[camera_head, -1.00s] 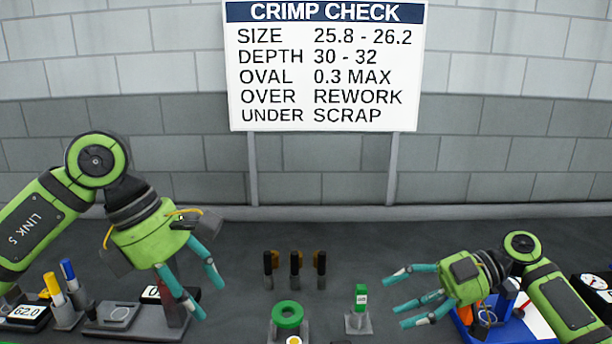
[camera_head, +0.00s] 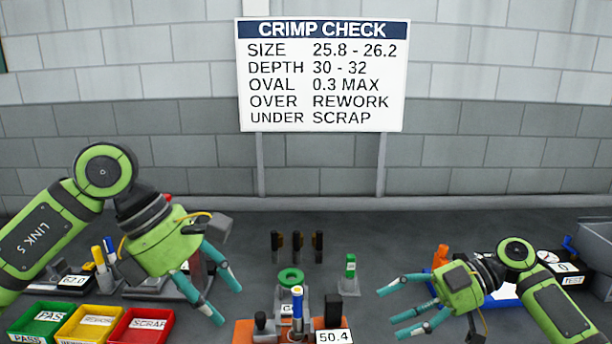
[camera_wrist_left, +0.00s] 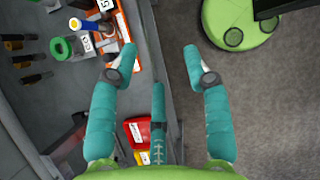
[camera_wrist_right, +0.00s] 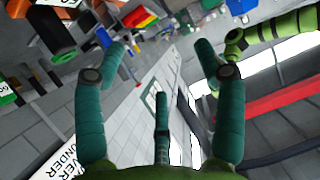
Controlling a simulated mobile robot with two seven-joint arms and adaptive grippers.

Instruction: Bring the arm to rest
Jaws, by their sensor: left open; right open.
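My left gripper (camera_head: 222,292) hangs in the air over the left part of the bench, fingers spread and empty. In the left wrist view its fingers (camera_wrist_left: 165,60) are apart, with the bench edge and floor below. My right gripper (camera_head: 390,308) is over the right part of the bench, its fingers pointing left, open and empty. In the right wrist view its fingers (camera_wrist_right: 160,60) are apart with nothing between them.
Green, yellow and red bins (camera_head: 85,325) stand at front left. An orange-based device (camera_head: 300,325) reading 50.4 is at front centre, near a green ring (camera_head: 290,274). Dark upright pieces (camera_head: 297,246) stand behind. A green block (camera_head: 350,265) stands on a grey stand.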

